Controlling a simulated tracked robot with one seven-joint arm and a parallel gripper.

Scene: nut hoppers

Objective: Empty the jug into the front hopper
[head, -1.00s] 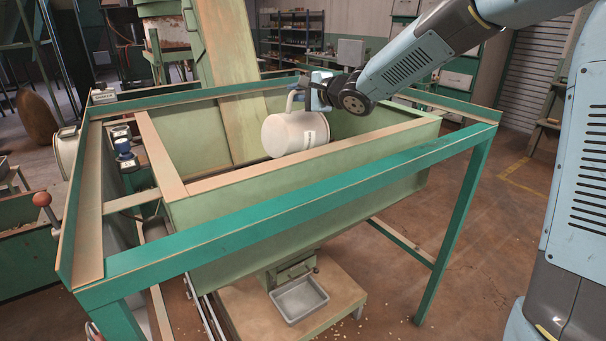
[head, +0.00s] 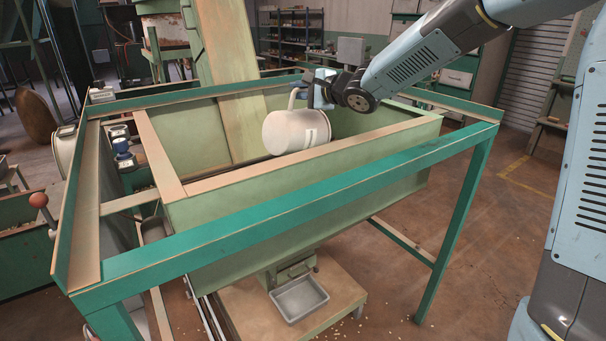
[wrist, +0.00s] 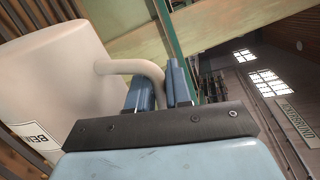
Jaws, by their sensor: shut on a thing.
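The cream jug (head: 296,131) is held over the open top of the green front hopper (head: 290,190), just behind the hopper's near rim. It lies tipped well over on its side, with its handle at the top. My gripper (head: 316,92) is shut on the jug's handle. In the wrist view the jug (wrist: 55,85) fills the left, with a label on its side, and the blue fingers of my gripper (wrist: 158,88) close around the handle. The jug's mouth and any nuts inside it are hidden.
A teal frame (head: 290,215) surrounds the hopper. A sloping chute board (head: 232,85) drops into the hopper from behind. A grey tray (head: 298,298) sits below the outlet on a wooden platform. Open floor lies to the right.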

